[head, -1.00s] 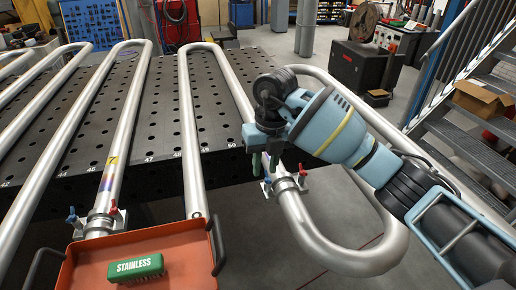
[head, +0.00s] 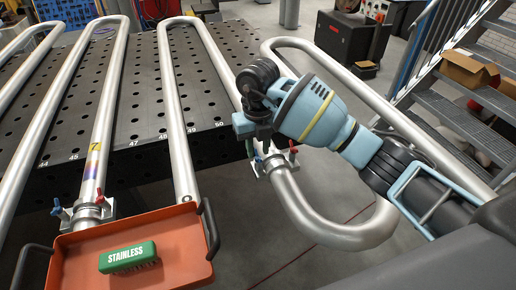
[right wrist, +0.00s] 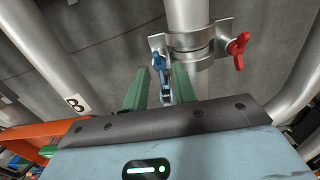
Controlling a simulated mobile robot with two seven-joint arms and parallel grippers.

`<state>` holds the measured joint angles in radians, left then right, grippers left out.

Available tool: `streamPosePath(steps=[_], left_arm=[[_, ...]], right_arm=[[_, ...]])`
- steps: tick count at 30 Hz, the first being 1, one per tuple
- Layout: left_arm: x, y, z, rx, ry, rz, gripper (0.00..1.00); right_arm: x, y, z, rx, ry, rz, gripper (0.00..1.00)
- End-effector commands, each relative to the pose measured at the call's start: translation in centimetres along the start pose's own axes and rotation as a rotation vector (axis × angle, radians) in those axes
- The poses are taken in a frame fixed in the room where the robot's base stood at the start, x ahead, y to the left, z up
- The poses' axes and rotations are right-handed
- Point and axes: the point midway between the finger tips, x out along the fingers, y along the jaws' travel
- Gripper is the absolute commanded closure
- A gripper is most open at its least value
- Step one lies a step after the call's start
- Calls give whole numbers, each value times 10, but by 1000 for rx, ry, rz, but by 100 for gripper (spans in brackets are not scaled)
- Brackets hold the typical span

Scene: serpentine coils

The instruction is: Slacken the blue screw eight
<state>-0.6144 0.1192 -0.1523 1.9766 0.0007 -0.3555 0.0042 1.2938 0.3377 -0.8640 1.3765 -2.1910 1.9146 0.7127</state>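My right gripper (right wrist: 159,84) is open. Its two green fingers stand either side of the blue screw (right wrist: 160,63), with a gap visible in the right wrist view. The blue screw sits on the left ear of a metal pipe clamp (right wrist: 187,42); a red screw (right wrist: 239,46) sits on the right ear. In the head view my right gripper (head: 252,148) is at the left side of this clamp (head: 274,163), with the red screw (head: 293,151) showing; the blue screw is mostly hidden there. My left gripper is not in view.
An orange tray (head: 185,250) with a green STAINLESS block (head: 128,257) is at the lower left. Another clamp (head: 87,212) with blue and red screws is behind it. Pipes lie on a perforated table (head: 140,90); a bent pipe (head: 350,235) curves below my right arm.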

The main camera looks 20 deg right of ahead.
Motion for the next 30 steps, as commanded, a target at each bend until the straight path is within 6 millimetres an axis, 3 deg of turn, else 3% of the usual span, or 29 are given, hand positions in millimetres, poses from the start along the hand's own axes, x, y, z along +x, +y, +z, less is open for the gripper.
streamPosePath(steps=[12, 18, 30], left_arm=[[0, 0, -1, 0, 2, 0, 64], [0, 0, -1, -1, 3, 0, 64], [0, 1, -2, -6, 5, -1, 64]], right_arm=[[9, 0, 0, 0, -1, 0, 73], [9, 0, 0, 1, -1, 0, 99], [9, -1, 0, -23, -1, -1, 100]])
